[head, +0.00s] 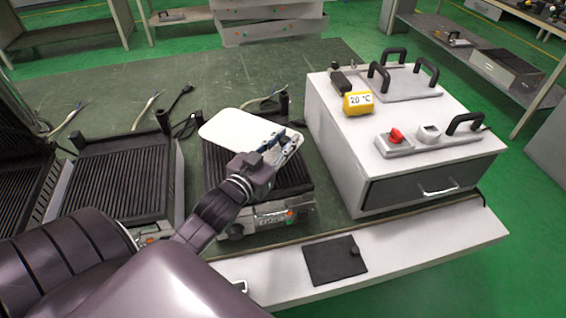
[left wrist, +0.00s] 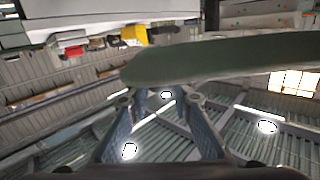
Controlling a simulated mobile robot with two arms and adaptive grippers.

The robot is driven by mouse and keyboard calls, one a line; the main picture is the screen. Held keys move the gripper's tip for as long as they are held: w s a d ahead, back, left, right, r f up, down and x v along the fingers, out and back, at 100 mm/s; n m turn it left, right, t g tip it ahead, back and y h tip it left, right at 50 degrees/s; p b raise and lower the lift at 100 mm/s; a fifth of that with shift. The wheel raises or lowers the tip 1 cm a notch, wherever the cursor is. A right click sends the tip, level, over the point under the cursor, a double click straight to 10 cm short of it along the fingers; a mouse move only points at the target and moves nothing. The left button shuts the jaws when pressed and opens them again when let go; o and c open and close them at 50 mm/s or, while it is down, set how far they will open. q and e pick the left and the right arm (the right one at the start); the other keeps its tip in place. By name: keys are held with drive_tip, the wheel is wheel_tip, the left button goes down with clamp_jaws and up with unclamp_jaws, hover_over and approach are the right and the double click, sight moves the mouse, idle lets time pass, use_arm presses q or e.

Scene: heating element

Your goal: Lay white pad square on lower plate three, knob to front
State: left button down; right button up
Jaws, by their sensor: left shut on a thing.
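The white pad (head: 238,130) is a flat light board with rounded corners. It is held above the rightmost ribbed lower plate (head: 292,177) and covers part of it, set at an angle to the plate's edges. My left gripper (head: 287,147) is shut on the pad's right side. In the left wrist view the pad (left wrist: 215,60) is a dark slab across the top of my left gripper's fingers (left wrist: 165,105). The pad's knob is hidden or cannot be made out. My right gripper is not in view.
Another ribbed plate (head: 118,180) stands to the left, with one more at the left edge. A white box with a drawer (head: 345,140) stands close on the right. A small dark pad with a knob (head: 330,262) lies on the front ledge. Cables lie behind the plates.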

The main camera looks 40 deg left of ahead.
sight(285, 174)
use_arm(q)
wheel_tip(285, 174, down, 9)
drive_tip(key=shift+r+b, duration=0.1)
drive_tip(key=shift+b, duration=0.3)
drive_tip(key=c, duration=1.7)
unclamp_jaws()
drive_tip(key=shift+c, duration=0.2)
drive_tip(key=shift+s, duration=0.1)
